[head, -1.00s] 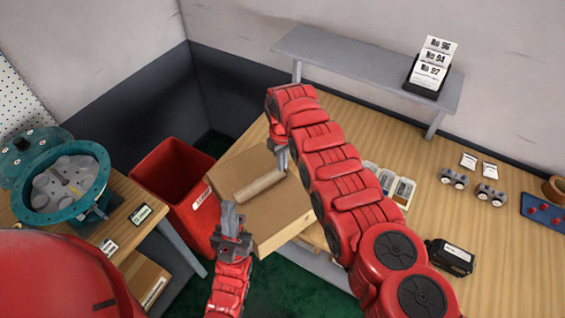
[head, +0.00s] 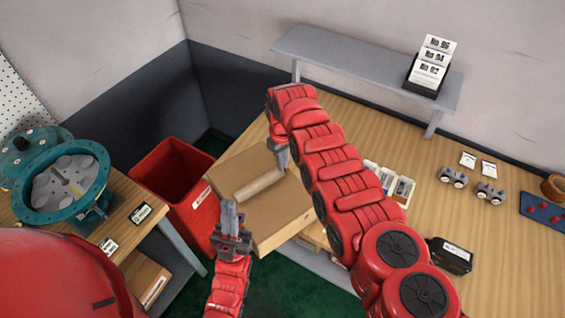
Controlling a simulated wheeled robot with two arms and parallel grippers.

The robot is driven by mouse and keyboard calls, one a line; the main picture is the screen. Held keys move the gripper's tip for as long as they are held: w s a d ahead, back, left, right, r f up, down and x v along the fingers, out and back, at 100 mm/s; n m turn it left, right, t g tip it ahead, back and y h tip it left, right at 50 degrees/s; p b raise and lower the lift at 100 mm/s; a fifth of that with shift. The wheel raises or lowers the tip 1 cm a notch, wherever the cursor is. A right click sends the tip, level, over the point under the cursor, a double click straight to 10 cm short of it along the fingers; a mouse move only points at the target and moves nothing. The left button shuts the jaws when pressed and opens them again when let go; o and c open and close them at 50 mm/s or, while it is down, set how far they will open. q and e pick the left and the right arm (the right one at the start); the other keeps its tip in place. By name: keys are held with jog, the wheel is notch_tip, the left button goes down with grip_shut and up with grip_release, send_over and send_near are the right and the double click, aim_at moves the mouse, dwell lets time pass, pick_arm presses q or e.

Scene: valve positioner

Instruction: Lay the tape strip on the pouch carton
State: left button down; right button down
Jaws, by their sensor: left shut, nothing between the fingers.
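The pouch carton (head: 281,216) is a brown cardboard box at the bench's left end, in the middle of the head view. The tape strip (head: 259,187) is a tan band lying across the carton's top. My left gripper (head: 229,208) is shut and empty, its fingers pointing up by the carton's left edge, near the strip's left end. My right gripper (head: 282,163) reaches down to the strip's right end. Its fingers show edge-on, so I cannot tell whether they are shut on the strip or just touching it.
A red bin (head: 172,176) stands left of the carton. A teal valve housing (head: 62,183) sits on the left table. A grey shelf (head: 350,66) holds a numbered card stand (head: 430,67). A black device (head: 449,257) and small gauge parts (head: 453,178) lie on the right bench.

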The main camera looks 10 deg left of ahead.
jog(key=shift+f, duration=0.15)
dwell(0.4)
jog(key=shift+f+b, duration=0.2)
jog(key=shift+b, duration=0.2)
jog(key=shift+f+b, duration=0.15)
jog(key=shift+b, duration=0.3)
dwell(0.8)
jog(key=c, duration=1)
grip_release()
